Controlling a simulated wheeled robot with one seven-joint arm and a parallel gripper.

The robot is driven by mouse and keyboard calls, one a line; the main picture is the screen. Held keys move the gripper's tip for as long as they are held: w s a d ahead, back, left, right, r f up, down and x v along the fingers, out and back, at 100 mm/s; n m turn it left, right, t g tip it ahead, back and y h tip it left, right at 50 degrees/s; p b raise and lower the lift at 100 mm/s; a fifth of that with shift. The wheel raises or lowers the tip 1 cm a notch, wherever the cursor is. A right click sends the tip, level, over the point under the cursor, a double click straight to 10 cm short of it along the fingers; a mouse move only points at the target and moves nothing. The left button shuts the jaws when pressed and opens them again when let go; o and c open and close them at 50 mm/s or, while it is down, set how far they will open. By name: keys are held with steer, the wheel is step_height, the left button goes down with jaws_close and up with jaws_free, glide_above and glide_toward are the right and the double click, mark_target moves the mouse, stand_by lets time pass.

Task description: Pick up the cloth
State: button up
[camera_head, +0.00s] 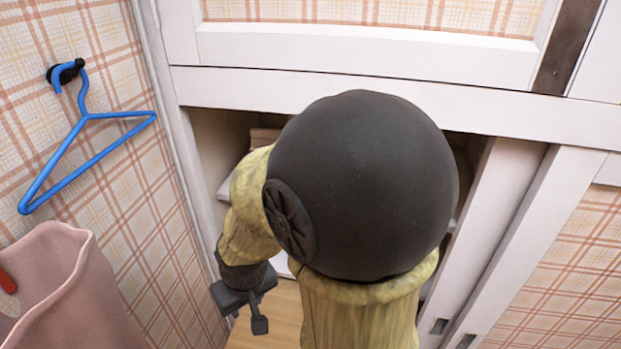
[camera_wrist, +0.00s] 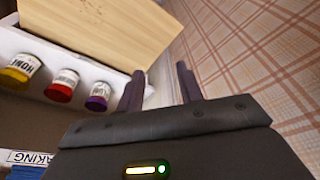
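No cloth can be made out for certain in either view. A pink, soft-looking item with an open top (camera_head: 58,285) is at the lower left of the head view; I cannot tell whether it is a cloth or a bag. My gripper (camera_wrist: 158,82) is open in the wrist view, its two dark fingers apart with nothing seen between them. In the head view it hangs at the left side of the cupboard opening, to the right of the pink item and apart from it. My arm hides much of the opening.
A blue hanger (camera_head: 85,118) hangs on the plaid wall at left. White sliding doors (camera_head: 505,215) frame the cupboard. The wrist view shows a white shelf (camera_wrist: 125,78) with yellow (camera_wrist: 20,71), red (camera_wrist: 63,86) and purple-lidded jars (camera_wrist: 98,96), and a wooden panel (camera_wrist: 110,32).

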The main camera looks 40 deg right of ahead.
steer(key=shift+d, duration=0.15)
